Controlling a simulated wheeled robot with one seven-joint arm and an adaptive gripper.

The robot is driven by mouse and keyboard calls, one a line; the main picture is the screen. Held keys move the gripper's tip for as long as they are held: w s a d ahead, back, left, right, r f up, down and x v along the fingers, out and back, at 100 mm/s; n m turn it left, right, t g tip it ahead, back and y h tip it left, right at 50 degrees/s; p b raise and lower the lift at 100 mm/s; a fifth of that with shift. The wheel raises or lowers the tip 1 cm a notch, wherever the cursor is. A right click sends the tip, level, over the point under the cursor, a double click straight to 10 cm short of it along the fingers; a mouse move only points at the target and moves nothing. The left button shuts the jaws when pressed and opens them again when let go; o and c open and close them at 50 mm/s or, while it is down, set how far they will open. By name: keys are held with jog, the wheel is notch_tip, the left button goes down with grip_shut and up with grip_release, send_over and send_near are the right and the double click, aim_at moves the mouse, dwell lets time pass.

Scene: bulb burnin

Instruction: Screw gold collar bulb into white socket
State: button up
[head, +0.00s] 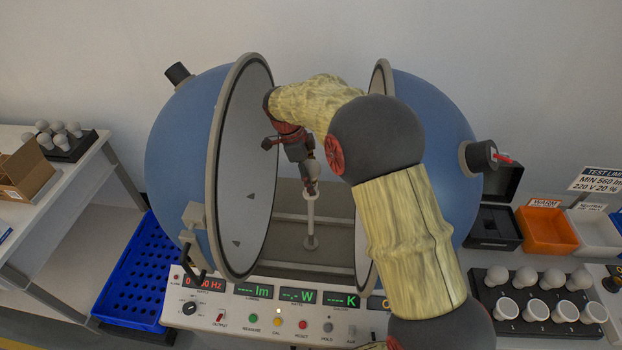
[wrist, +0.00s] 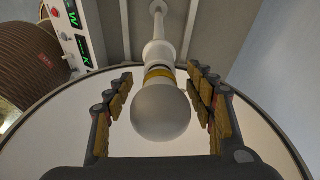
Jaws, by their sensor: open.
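The gold collar bulb, a white globe (wrist: 160,110) with a gold band (wrist: 159,72) at its neck, stands in line with the white socket (wrist: 158,52) in the wrist view. The band meets the socket's mouth; how deep the bulb sits cannot be told. The socket tops a thin white post (head: 311,218) inside the open sphere. My gripper (wrist: 160,100) is open, with one padded finger on each side of the globe and visible gaps between. In the head view my gripper (head: 304,165) is at the post's top, and it partly hides the bulb (head: 312,169).
The blue sphere's two halves (head: 175,150) stand open around my arm, their grey rims close by. A control panel (head: 275,310) lies in front. At the right are a black tray of bulbs and white cups (head: 530,305) and an orange bin (head: 545,232). A blue crate (head: 135,275) stands left.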

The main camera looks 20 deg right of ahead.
jog(key=n+t, duration=0.1)
jog(key=n, duration=0.3)
jog(key=n+t, duration=0.1)
jog(key=n, duration=0.4)
jog(key=n+t+y+p, duration=0.1)
jog(key=n, duration=0.4)
jog(key=shift+r+n, duration=0.1)
jog(key=shift+n, duration=0.3)
jog(key=n+p, duration=0.2)
jog(key=shift+n+t+y, duration=0.3)
jog(key=shift+t+y, duration=0.1)
jog(key=shift+n, duration=0.8)
jog(key=c, duration=0.4)
jog(key=c, duration=0.7)
